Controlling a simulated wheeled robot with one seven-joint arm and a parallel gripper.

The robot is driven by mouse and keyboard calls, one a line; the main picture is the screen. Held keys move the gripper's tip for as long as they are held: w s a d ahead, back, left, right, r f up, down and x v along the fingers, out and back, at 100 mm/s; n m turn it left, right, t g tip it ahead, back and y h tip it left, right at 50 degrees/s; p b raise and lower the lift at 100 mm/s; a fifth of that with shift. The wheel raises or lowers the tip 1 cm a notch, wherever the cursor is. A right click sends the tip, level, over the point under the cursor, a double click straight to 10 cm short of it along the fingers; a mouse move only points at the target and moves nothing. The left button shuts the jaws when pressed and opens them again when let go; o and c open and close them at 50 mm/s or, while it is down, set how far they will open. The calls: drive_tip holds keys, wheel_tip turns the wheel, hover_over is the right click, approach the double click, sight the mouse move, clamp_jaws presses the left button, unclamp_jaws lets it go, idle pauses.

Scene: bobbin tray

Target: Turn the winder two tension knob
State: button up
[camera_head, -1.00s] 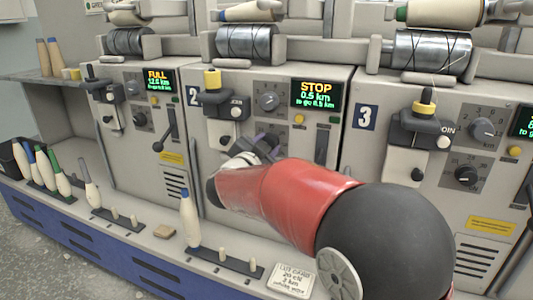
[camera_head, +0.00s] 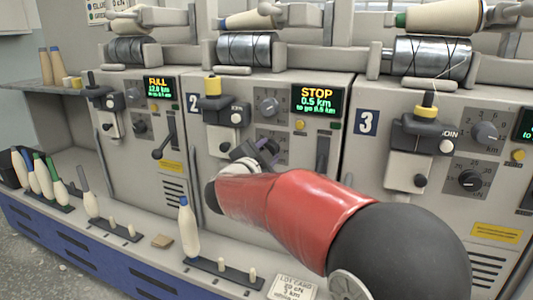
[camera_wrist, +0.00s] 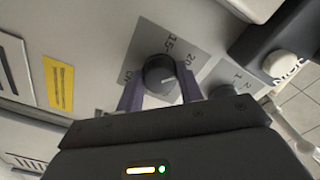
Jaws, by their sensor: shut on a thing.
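The winder two tension knob (camera_wrist: 160,74) is a dark round knob with a pale pointer line, on a grey dial plate marked 15 and 20, in the wrist view. My gripper (camera_wrist: 160,92) has its two fingers on either side of the knob and is shut on it. In the head view my gripper (camera_head: 262,150) is at the lower dial of winder two, and the knob is hidden behind it. Winder two's display (camera_head: 317,100) reads STOP and 0.5 km.
Winder two's upper km knob (camera_head: 268,106) is just above my gripper. A slot with a dark lever (camera_head: 322,153) is close to its right. A blue-tipped bobbin (camera_head: 188,228) stands on the ledge below. Winder three's knob (camera_head: 470,180) is further right.

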drive_tip(key=o, duration=1)
drive_tip(key=shift+s, duration=0.1)
drive_tip(key=v, duration=0.7)
drive_tip(key=shift+s+a, duration=0.15)
drive_tip(key=shift+s, duration=0.15)
